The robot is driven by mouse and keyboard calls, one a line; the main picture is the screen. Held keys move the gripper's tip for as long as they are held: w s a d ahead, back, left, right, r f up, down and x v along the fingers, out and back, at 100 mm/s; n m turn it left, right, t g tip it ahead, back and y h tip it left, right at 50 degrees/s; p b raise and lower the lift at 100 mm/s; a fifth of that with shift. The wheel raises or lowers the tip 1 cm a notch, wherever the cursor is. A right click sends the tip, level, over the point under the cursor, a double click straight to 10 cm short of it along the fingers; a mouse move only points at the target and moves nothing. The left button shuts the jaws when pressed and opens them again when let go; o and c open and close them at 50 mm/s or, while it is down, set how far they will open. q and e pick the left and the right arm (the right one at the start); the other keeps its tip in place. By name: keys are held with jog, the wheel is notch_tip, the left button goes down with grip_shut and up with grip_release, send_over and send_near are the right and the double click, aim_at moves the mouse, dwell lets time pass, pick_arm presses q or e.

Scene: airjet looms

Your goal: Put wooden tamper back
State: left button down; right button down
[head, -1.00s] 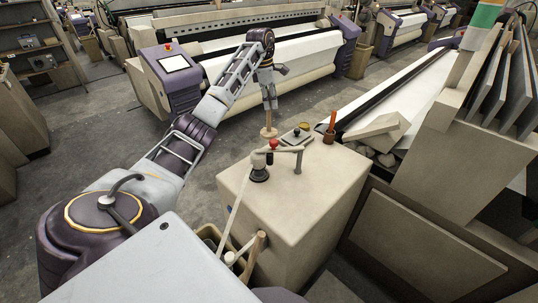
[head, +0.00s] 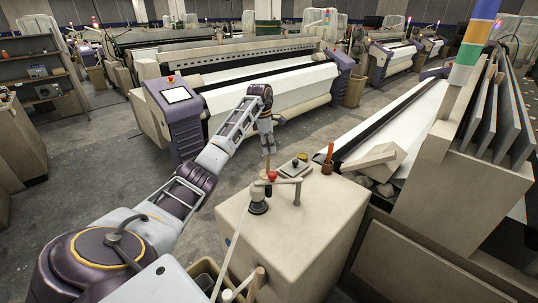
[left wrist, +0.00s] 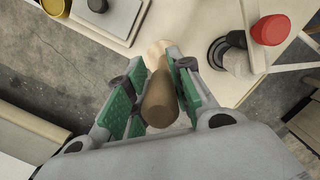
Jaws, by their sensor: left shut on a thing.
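My left gripper (head: 267,149) is shut on the wooden tamper (head: 267,163), which is held roughly upright at the far left edge of the cabinet top (head: 305,208). In the left wrist view the tamper's round brown handle (left wrist: 160,100) sits between the green finger pads of my gripper (left wrist: 152,95). The tamper's paler lower end is partly hidden by the handle. I cannot tell whether it touches the top. My right gripper is not in view.
A lever device with a black base (head: 258,204) and red knob (head: 272,176) stands close to the tamper. A flat tray (head: 289,171), a yellow dish (head: 303,156) and a brown cup (head: 327,167) are at the back. Looms stand beyond an open floor.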

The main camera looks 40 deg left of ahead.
aim_at(268, 158)
pick_arm(q)
jog(key=shift+f, duration=0.15)
jog(key=shift+f+p, duration=0.5)
jog(key=shift+f, duration=1.5)
jog(key=c, duration=1.3)
grip_release()
jog(key=shift+o, duration=0.2)
